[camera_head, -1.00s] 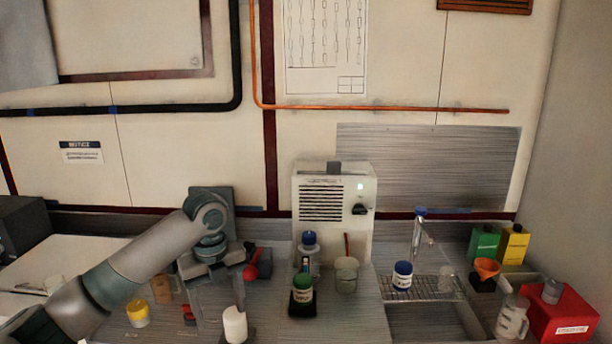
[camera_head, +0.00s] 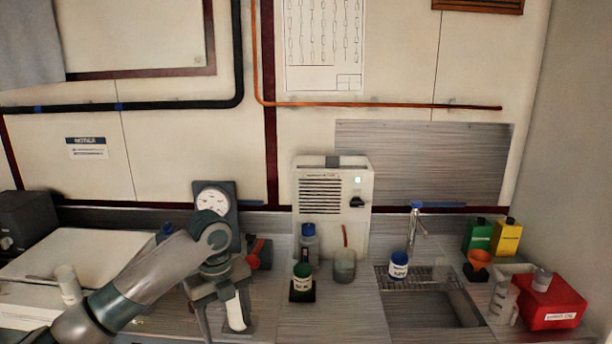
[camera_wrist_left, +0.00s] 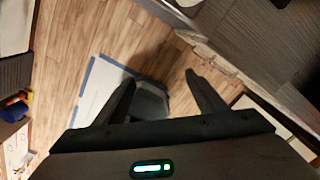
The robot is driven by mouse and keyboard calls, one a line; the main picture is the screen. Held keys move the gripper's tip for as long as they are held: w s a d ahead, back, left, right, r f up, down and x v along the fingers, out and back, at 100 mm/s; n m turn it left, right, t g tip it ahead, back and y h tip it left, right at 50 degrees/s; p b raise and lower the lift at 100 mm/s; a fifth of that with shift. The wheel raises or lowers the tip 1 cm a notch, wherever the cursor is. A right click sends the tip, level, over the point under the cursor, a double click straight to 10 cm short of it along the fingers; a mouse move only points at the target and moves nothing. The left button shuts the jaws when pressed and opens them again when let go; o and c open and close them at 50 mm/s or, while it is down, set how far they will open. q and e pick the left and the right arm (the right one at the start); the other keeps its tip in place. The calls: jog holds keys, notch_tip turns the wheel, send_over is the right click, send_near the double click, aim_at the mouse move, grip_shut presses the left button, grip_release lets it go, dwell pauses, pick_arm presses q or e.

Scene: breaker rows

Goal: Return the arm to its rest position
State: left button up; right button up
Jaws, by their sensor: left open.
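My left arm comes in from the left of the head view, bends at a raised joint near a round gauge (camera_head: 212,198), and hangs down to my left gripper (camera_head: 219,312) over the counter's front left. In the left wrist view my left gripper (camera_wrist_left: 160,78) has its two dark fingers wide apart with nothing between them. That view looks down on a wood-plank floor (camera_wrist_left: 85,50). My right arm and gripper are not in view.
A white bottle (camera_head: 236,312) shows right by my left gripper; I cannot tell if they touch. A green-lidded jar (camera_head: 302,284), glass beaker (camera_head: 344,266) and white machine (camera_head: 333,207) stand right of it. A sink (camera_head: 432,310) and red box (camera_head: 553,303) are farther right.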

pick_arm(q)
jog(key=s+d+f+n+t+h, duration=0.15)
jog(key=s+d+f+n, duration=0.3)
jog(key=s+f, duration=0.45)
jog(key=s+d+f+n+h, duration=0.2)
jog(key=s+d+f+n, duration=0.3)
jog(key=s+f, duration=0.4)
jog(key=s+a+f+n+t+y, duration=0.1)
jog(key=s+a+f+n+y, duration=0.15)
jog(key=s+a+n, duration=0.6)
jog(key=s+a+f+n+t+y, duration=0.1)
jog(key=s+a+f+n, duration=0.2)
jog(key=s+a+n, duration=0.55)
jog(key=s+d+f+g+b, duration=0.1)
jog(key=s+f, duration=0.2)
jog(key=f, duration=1.2)
jog(key=s+d+f+b, duration=0.1)
jog(key=s+d+f, duration=0.15)
jog(key=f, duration=1.35)
jog(key=s+a+f, duration=0.2)
jog(key=s+f, duration=0.7)
jog(key=s+a+f+g, duration=0.1)
jog(key=s+a+f, duration=0.1)
jog(key=s+f, duration=0.6)
jog(key=shift+s+f+b, duration=0.4)
jog(key=shift+s+b, duration=0.05)
jog(key=shift+s, duration=0.1)
